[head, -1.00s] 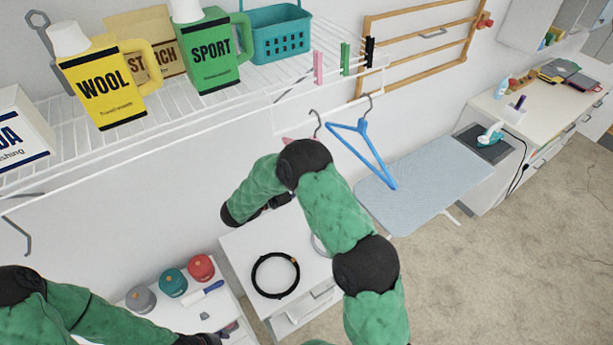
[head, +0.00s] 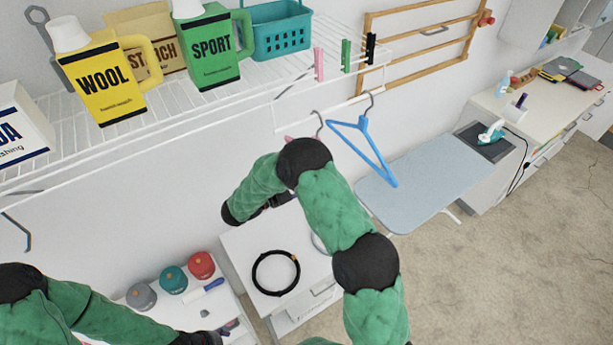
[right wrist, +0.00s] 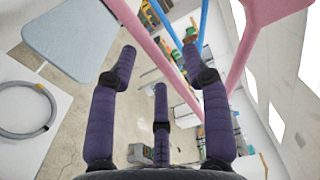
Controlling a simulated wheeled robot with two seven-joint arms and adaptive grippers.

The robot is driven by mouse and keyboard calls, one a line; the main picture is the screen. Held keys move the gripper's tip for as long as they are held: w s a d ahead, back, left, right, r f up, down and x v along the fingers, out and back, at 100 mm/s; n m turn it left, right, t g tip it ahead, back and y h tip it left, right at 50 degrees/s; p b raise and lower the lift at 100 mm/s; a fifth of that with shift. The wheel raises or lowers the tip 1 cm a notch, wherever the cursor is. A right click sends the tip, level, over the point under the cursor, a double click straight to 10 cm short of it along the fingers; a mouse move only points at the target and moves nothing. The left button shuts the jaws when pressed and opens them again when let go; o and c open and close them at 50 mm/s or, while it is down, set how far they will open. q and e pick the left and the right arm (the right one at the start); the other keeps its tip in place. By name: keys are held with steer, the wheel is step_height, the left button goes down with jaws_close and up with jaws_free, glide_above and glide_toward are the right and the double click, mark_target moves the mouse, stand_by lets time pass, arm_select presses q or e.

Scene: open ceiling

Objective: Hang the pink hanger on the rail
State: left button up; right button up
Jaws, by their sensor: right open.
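The pink hanger (head: 289,139) is mostly hidden behind my right arm in the head view. Its grey hook (head: 319,120) shows at the white rail (head: 340,105) under the shelf and appears to hang over it. In the right wrist view the pink hanger (right wrist: 245,60) spans the top, in front of my right gripper (right wrist: 160,65). That gripper's purple fingers are spread, with nothing clasped between them. In the head view it is largely hidden by its arm.
A blue hanger (head: 362,150) hangs on the rail to the right. The wire shelf (head: 190,125) above carries detergent bottles, a teal basket (head: 282,32) and clothes pegs. An ironing board (head: 425,180) stands at right; a white cabinet (head: 240,240) with a black coil is below.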

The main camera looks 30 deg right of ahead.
steer(key=a, duration=1.2)
steer(key=shift+s, duration=0.45)
steer(key=shift+f, duration=0.1)
